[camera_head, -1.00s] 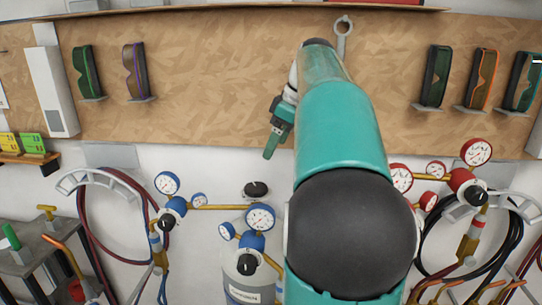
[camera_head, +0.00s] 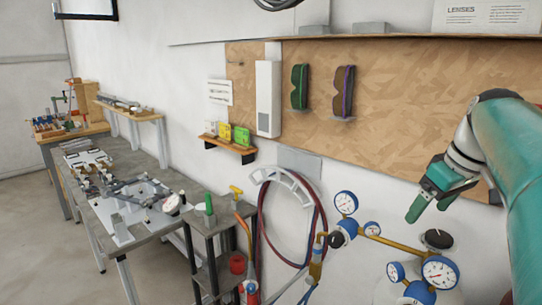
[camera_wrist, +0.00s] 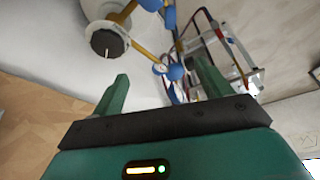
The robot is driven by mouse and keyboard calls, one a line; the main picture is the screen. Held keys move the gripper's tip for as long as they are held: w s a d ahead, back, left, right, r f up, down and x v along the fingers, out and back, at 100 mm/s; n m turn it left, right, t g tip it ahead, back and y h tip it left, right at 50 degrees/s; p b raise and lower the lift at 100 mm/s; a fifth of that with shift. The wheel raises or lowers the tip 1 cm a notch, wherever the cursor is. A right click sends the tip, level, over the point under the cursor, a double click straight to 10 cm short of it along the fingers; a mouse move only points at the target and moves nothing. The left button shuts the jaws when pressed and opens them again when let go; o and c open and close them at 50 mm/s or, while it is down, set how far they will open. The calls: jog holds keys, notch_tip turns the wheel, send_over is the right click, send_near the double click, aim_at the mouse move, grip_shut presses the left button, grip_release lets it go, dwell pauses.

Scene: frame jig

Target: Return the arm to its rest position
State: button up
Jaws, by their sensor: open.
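My gripper (camera_head: 432,196) hangs at the right of the head view, at the end of my teal arm, in front of the lower edge of the wooden board. In the wrist view my gripper (camera_wrist: 160,92) shows two green fingers spread wide apart with nothing between them. Beyond the fingers in the wrist view are a black knob (camera_wrist: 107,42) and brass pipe with blue gauges. The gripper appears apart from these.
A gas regulator with blue gauges (camera_head: 440,272) stands below my gripper. Red and blue hoses (camera_head: 262,225) hang on the wall. Goggles (camera_head: 343,92) hang on the board (camera_head: 420,100). Left are a jig table (camera_head: 125,235) and a small cart (camera_head: 213,225). Floor (camera_head: 30,235) is open at far left.

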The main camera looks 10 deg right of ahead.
jog(key=s+a+f+m, duration=0.1)
jog(key=s+a+f, duration=0.3)
jog(key=a, duration=0.3)
jog(key=s+a+f+m+t, duration=0.1)
jog(key=s+a+f, duration=0.3)
jog(key=a+f, duration=0.3)
jog(key=s+a+f+m+h, duration=0.1)
jog(key=s+a+f, duration=0.3)
jog(key=a, duration=0.4)
jog(key=shift+a+f+t, duration=0.4)
jog(key=shift+f, duration=0.5)
jog(key=shift+r, duration=0.1)
